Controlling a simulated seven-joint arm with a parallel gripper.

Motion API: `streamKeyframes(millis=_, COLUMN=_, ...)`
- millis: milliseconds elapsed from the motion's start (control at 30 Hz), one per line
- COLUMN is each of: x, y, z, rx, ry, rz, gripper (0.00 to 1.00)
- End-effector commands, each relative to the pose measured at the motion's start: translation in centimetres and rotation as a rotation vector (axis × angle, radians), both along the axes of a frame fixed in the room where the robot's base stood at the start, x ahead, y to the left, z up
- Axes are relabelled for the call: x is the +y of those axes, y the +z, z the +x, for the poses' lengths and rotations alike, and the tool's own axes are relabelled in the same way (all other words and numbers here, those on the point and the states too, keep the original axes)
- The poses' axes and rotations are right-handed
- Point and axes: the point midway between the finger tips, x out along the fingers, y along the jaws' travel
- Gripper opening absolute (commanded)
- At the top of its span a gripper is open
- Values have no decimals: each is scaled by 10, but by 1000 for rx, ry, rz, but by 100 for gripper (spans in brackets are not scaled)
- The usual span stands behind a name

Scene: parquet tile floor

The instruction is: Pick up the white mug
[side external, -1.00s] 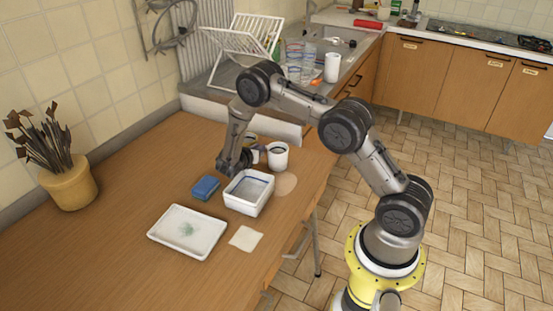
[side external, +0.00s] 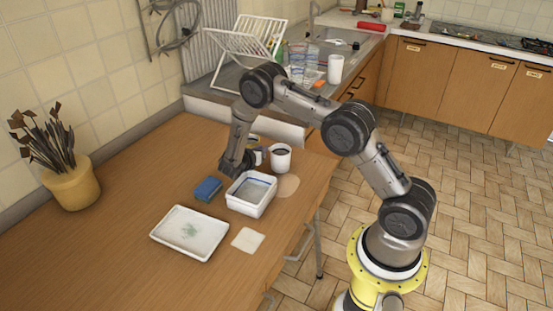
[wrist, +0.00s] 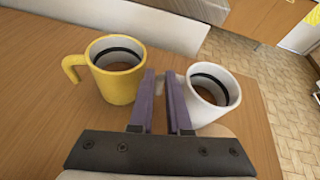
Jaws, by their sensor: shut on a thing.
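The white mug (side external: 281,162) stands upright on the wooden table, behind the white tub. In the wrist view the white mug (wrist: 214,92) is right of my fingers, its open rim facing up. My gripper (wrist: 160,82) has its two purple fingers close together, shut on the white mug's handle, which is mostly hidden between them. In the side view the fingertips (side external: 262,157) are just left of the mug and hard to make out. A yellow mug (wrist: 117,84) stands left of my fingers, its handle pointing left; in the side view my wrist mostly hides it.
A white tub (side external: 251,205), blue sponge (side external: 208,188), white tray (side external: 190,234), pale square cloth (side external: 248,240) and round coaster (side external: 288,185) lie nearer on the table. A plant pot (side external: 72,187) stands at left. The sink counter with dish rack (side external: 243,50) is behind.

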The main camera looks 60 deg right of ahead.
Motion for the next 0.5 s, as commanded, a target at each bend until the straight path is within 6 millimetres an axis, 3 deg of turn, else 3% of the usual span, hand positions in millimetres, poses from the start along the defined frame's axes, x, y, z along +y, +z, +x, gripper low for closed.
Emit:
streamKeyframes(millis=267, x=0, y=7, z=1, rx=-3, ry=0, rz=-2, gripper=0)
streamKeyframes(millis=500, x=2, y=38, z=-3, rx=-3, ry=1, rz=-2, gripper=0)
